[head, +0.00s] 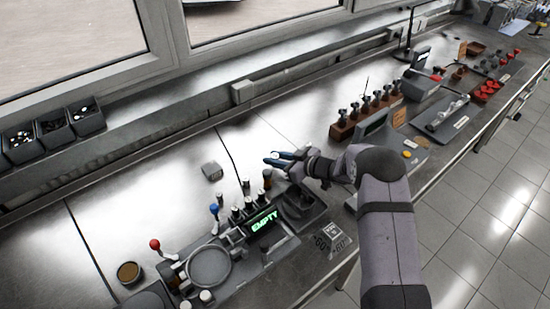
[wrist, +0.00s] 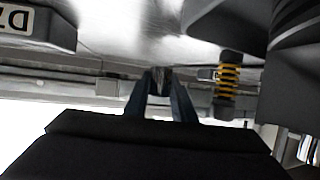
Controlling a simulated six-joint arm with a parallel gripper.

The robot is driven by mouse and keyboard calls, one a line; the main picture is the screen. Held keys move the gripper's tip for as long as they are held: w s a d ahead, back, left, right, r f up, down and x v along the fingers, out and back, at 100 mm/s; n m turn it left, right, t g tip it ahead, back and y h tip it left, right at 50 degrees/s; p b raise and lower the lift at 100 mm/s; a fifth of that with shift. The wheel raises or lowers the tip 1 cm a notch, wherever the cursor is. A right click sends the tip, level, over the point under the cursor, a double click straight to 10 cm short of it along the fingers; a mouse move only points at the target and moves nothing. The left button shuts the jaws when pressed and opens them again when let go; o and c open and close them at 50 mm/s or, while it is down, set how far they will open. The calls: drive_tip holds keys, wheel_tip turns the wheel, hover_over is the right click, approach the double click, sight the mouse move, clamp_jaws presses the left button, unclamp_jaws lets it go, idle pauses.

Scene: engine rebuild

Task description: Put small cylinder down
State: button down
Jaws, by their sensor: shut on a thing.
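My gripper (head: 276,159) is above the bench behind the device with the green "EMPTY" display (head: 264,221), its blue fingers pointing left in the head view. In the wrist view the fingers (wrist: 160,76) are close together, with a small dark grey piece (wrist: 160,80) between them. This looks like the small cylinder, shut in the gripper; its ends are mostly hidden. In the head view the held piece is too small to make out. Several small upright cylinders (head: 236,211) stand on the device, below and left of the gripper.
Levers with a red knob (head: 155,244) and a blue knob (head: 214,209) stick up nearby. A yellow-and-black spring-like part (wrist: 229,78) shows in the wrist view. The bench behind the device is mostly clear.

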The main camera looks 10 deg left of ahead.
drive_tip(key=shift+f+b, duration=0.35)
drive_tip(key=shift+f, duration=0.05)
drive_tip(key=shift+f, duration=0.2)
drive_tip(key=c, duration=1.5)
unclamp_jaws()
drive_tip(key=shift+r, duration=0.1)
drive_tip(key=shift+r, duration=0.25)
drive_tip(key=b+v, duration=0.2)
drive_tip(key=v, duration=1)
drive_tip(key=shift+d+r, duration=0.1)
drive_tip(key=shift+r, duration=0.1)
